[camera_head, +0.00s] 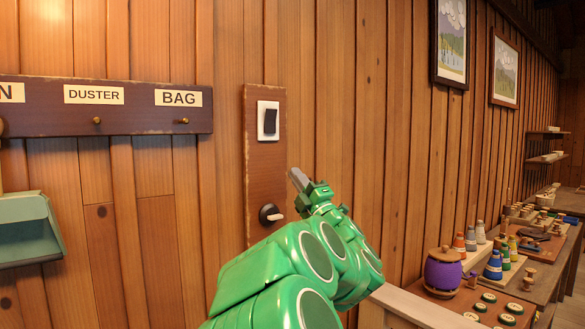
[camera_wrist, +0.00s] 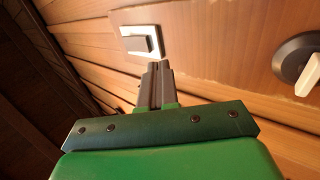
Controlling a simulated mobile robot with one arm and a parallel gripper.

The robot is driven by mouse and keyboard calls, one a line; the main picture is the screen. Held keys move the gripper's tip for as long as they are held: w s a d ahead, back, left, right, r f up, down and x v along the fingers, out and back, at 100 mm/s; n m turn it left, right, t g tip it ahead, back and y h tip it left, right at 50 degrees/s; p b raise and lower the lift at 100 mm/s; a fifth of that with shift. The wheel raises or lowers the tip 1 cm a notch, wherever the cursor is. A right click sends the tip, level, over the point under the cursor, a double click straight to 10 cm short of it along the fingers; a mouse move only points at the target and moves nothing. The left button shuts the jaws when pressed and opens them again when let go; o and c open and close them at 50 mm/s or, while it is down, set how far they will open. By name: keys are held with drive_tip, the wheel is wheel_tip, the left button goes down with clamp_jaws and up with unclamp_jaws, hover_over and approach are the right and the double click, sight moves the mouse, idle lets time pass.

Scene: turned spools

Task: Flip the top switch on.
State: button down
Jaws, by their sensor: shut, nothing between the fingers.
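The top switch (camera_head: 268,121) is a dark rocker in a white frame, near the top of a brown wooden plate (camera_head: 264,165) on the wall. It also shows in the wrist view (camera_wrist: 141,41), just beyond my fingertips. My gripper (camera_head: 297,178) is shut and empty, in front of the wall to the lower right of the switch in the head view. In the wrist view my fingertips (camera_wrist: 158,66) lie close below the switch's frame; I cannot tell whether they touch it. Whether the rocker is on or off is not clear.
A round dark knob with a pale lever (camera_head: 271,214) sits low on the same plate. A peg rail (camera_head: 100,105) with labels and a hanging dustpan (camera_head: 28,230) are at left. A workbench with a purple pot (camera_head: 443,271) and spools stands at right.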

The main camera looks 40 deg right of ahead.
drive_tip(key=shift+s+f, duration=0.5)
drive_tip(key=shift+f, duration=0.15)
drive_tip(key=a+f+m+g+h, duration=0.4)
drive_tip(key=f+m+g, duration=0.25)
drive_tip(key=m, duration=0.25)
drive_tip(key=a+f+m+g+h, duration=0.35)
drive_tip(key=f+m+g, duration=0.25)
drive_tip(key=f+m, duration=0.25)
drive_tip(key=s+a+f+m+g+y, duration=0.1)
drive_tip(key=s+a+f+g+y, duration=0.25)
drive_tip(key=a+f, duration=0.45)
drive_tip(key=s+a+f+m+g+y, duration=0.1)
drive_tip(key=s+a+f+g+y, duration=0.15)
drive_tip(key=s+a+f, duration=0.55)
drive_tip(key=s+a+f+g+y, duration=0.2)
drive_tip(key=s+a+g, duration=0.3)
drive_tip(key=s+a, duration=0.6)
drive_tip(key=s+a+f+n+g, duration=0.1)
drive_tip(key=s+a+g, duration=0.1)
drive_tip(key=s, duration=1.2)
drive_tip(key=shift+f+g, duration=0.2)
drive_tip(key=shift+g, duration=0.65)
